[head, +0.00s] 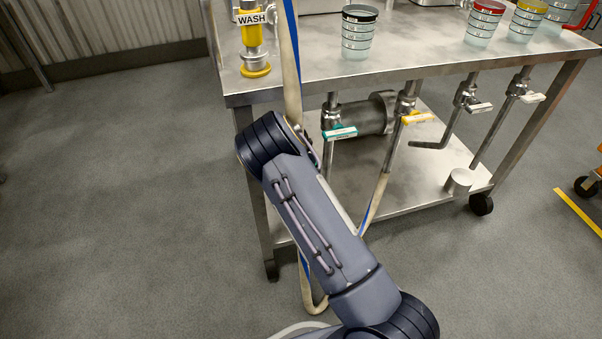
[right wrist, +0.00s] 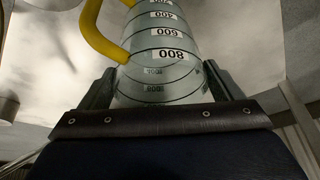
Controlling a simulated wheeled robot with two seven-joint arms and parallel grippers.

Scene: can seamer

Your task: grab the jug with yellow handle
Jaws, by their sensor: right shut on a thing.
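The jug (right wrist: 168,42) with a yellow handle (right wrist: 101,36) fills the upper middle of the right wrist view. It is clear, with black ring lines and printed numbers such as 600 and 800. My right gripper (right wrist: 161,85) has a dark finger on either side of the jug's body and is shut on it. The handle is to the left of the fingers. The jug's far end is cut off by the top of the view. I cannot make out this jug or my right gripper in the head view. My left gripper is in neither view.
A steel table (head: 420,62) on wheels stands at the back. It bears cups with black (head: 358,32), red (head: 484,22) and yellow (head: 527,20) rims and a yellow WASH fitting (head: 253,45). Valves hang below. A hose (head: 292,65) drops past the front edge. The left floor is clear.

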